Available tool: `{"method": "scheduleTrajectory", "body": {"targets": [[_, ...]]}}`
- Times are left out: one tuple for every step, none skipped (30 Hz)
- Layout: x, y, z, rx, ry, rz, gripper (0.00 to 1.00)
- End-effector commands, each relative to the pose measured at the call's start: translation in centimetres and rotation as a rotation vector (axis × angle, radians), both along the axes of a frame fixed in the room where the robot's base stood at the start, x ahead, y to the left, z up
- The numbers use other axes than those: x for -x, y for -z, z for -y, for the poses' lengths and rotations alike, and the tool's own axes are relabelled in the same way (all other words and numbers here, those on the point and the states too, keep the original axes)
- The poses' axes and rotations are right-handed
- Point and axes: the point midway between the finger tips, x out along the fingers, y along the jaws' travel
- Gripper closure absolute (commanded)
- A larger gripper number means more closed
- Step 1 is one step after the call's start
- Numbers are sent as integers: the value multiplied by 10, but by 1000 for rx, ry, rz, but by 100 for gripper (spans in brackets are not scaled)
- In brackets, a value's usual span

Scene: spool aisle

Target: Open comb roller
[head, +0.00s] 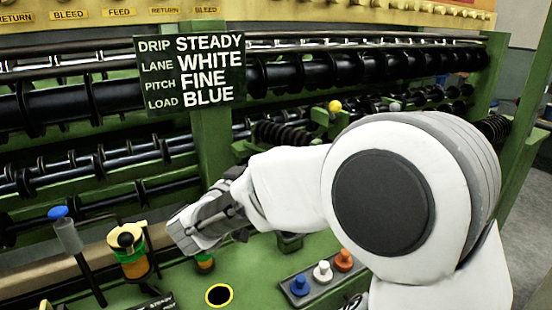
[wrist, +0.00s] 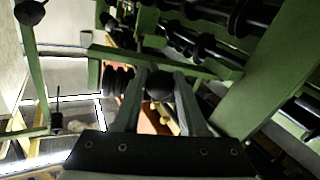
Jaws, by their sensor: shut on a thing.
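My gripper (wrist: 160,92) is shut on a round black knob (wrist: 160,84), which sits between its two fingers in the wrist view. In the head view my gripper (head: 187,237) reaches down-left over the green deck, and the knob is hidden behind its fingers. Black ringed rollers (head: 75,100) run across the green machine frame. More ringed rollers (wrist: 195,45) show in the wrist view. I cannot tell which of them is the comb roller or whether the knob belongs to it.
A green sign (head: 192,72) reads STEADY, WHITE, FINE, BLUE. A blue-capped lever (head: 62,222) and an orange-green post with a black ball (head: 133,262) stand left of my gripper. A yellow-ringed hole (head: 219,295) and a three-knob panel (head: 322,274) lie nearer.

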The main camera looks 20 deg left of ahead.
Motion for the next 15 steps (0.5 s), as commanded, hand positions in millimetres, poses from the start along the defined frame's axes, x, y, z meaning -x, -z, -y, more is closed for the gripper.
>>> {"method": "scheduleTrajectory", "body": {"targets": [[2, -2, -5, -1, 21, -1, 100], [3, -3, -6, -1, 36, 1, 100], [4, -3, -8, -2, 53, 1, 100], [5, -2, -9, -2, 64, 1, 100], [5, -2, -10, -2, 75, 2, 100], [6, -2, -11, -3, 88, 2, 100], [7, -2, -12, -3, 96, 2, 100], [7, -2, -13, -3, 103, 1, 100], [8, -2, -13, -2, 111, 3, 100], [8, -2, -13, -2, 116, 3, 100], [8, -2, -14, -3, 120, 3, 100], [8, -2, -14, -3, 125, 3, 100], [8, -2, -14, -3, 127, 3, 100], [9, -2, -14, -3, 129, 3, 100], [9, -1, -14, -3, 131, 3, 100]]}}
